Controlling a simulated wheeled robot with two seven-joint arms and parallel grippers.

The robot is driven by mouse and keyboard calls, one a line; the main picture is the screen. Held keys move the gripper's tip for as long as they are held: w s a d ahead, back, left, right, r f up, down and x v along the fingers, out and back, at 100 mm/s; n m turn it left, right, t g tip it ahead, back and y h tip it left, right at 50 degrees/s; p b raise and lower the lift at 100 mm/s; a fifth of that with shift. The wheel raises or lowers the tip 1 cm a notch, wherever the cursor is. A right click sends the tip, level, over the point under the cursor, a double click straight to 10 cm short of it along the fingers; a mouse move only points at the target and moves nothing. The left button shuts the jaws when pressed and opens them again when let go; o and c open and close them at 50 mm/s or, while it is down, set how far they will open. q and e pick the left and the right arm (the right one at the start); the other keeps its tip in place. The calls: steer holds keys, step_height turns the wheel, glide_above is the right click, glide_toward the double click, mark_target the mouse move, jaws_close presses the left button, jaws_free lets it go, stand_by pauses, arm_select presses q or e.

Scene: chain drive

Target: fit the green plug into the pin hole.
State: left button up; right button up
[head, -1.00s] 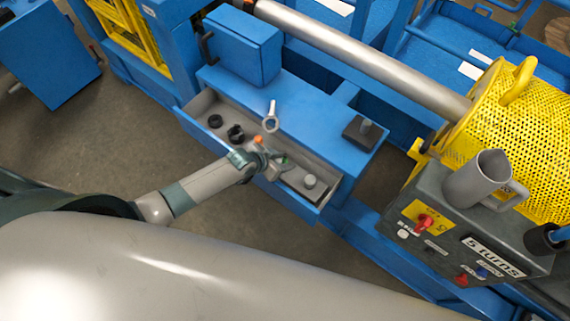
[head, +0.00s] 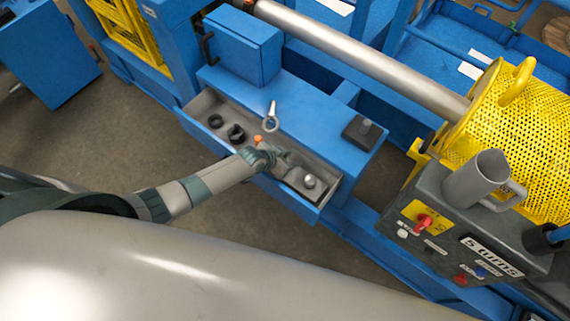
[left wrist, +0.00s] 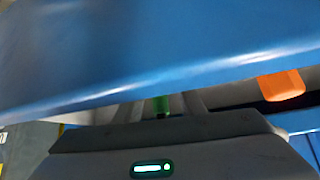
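My left gripper (head: 280,156) reaches over the drawer's front edge into the open grey drawer, tilted down. In the left wrist view a green piece, seemingly the green plug (left wrist: 162,105), shows between its fingers (left wrist: 172,106). Most of the plug is hidden, and I cannot tell whether the fingers press on it. An orange piece (head: 258,139) lies just left of the gripper; it also shows in the left wrist view (left wrist: 283,87). A pin hole cannot be made out. My right gripper is not in view.
The drawer (head: 205,103) also holds black rings (head: 236,132) and a dark block with a round knob (head: 309,181). A grey control box stands right.

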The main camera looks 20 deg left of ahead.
arm_select(q)
jaws_close()
steer(key=shift+r, duration=0.2)
steer(key=shift+r, duration=0.5)
step_height(320, 180, up, 3)
steer(key=s+d+r+b, duration=0.1)
steer(key=s+d+r, duration=0.5)
steer(key=s+d, duration=0.2)
steer(key=shift+d+r, duration=0.15)
steer(key=shift+r, duration=0.2)
steer(key=shift+r, duration=0.1)
